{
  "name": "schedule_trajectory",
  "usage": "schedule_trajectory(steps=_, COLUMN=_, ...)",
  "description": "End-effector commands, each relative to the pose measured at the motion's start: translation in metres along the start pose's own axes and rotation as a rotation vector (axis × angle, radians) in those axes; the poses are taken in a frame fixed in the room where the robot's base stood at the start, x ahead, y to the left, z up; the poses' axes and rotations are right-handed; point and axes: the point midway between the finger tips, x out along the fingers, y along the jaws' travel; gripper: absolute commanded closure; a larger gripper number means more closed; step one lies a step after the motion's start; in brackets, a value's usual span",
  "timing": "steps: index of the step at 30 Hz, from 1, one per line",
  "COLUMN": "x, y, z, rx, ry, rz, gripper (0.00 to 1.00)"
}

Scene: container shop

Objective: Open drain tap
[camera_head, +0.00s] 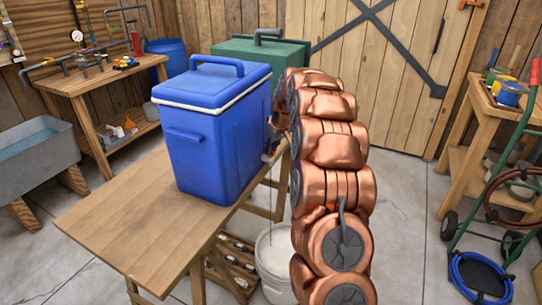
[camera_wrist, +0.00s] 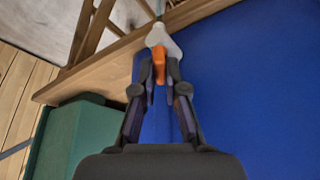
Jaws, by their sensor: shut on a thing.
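A blue cooler (camera_head: 208,135) with a white rim and closed lid stands on a wooden table (camera_head: 115,215). In the wrist view its blue wall (camera_wrist: 250,80) fills the right side. A white tap (camera_wrist: 163,38) with an orange lever (camera_wrist: 158,62) sticks out from it. My gripper (camera_wrist: 160,70) is shut on the orange lever, with one dark finger on each side. In the head view my copper arm hides most of the tap. A thin teal line (camera_head: 268,205), which looks like running water, drops from the tap area toward a white bucket (camera_head: 274,262) on the floor.
A green cooler (camera_head: 285,52) stands behind the blue one. A grey trough (camera_head: 35,155) and a workbench (camera_head: 90,85) are at left. A bench (camera_head: 455,165) and a green hand truck (camera_head: 520,130) are at right. Concrete floor is clear between.

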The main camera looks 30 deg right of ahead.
Motion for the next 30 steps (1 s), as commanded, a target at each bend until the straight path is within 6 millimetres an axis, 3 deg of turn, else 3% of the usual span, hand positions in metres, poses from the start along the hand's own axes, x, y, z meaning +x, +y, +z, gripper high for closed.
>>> schedule_trajectory(steps=15, x=0.0018, y=0.0032, z=-0.0017, rx=-0.376, ry=0.005, rz=-0.151, gripper=1.00)
schedule_trajectory(steps=30, x=-0.0001, y=0.0028, z=-0.0024, rx=-0.524, ry=0.004, rz=-0.213, gripper=1.00)
